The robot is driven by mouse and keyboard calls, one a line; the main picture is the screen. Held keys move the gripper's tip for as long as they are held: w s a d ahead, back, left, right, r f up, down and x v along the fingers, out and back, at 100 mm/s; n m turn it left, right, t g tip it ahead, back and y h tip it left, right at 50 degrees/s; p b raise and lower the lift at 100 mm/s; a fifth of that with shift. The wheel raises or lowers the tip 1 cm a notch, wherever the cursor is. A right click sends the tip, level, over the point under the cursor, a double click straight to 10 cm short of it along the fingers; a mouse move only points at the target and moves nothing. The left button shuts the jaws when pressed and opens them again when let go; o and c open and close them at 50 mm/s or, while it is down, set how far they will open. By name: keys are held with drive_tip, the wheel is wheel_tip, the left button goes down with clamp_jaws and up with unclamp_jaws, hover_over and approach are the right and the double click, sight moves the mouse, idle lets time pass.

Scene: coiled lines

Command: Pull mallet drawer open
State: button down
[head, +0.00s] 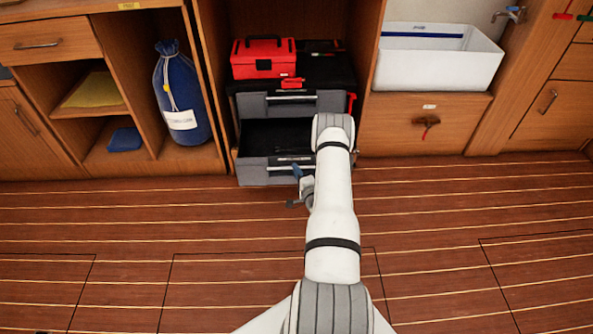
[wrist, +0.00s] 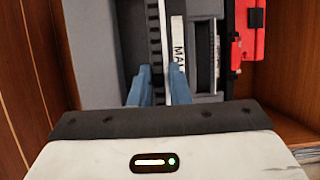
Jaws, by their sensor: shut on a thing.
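The grey drawer unit (head: 248,104) stands in a wooden bay. Its lower drawer, the mallet drawer (head: 253,175), sticks out, with its dark inside showing from above. My gripper (head: 298,174) is at the front of this drawer, partly hidden by my arm. In the wrist view my blue fingers (wrist: 159,80) are shut on the drawer's pale handle bar (wrist: 163,30).
The upper drawer (head: 275,104) looks closed. A red toolbox (head: 264,58) sits on top of the unit. A blue bag (head: 180,100) stands in the bay to the left; a wooden cupboard front (head: 390,130) is to the right. The plank floor (head: 130,220) in front is clear.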

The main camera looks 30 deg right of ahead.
drive_tip(key=shift+a, duration=0.2)
drive_tip(key=c, duration=1.4)
unclamp_jaws()
drive_tip(key=shift+d, duration=0.1)
drive_tip(key=shift+o, duration=0.2)
drive_tip(key=s+a+p, duration=0.1)
drive_tip(key=s+p, duration=0.1)
drive_tip(key=s, duration=0.5)
drive_tip(key=shift+s, duration=0.35)
drive_tip(key=shift+a, duration=0.1)
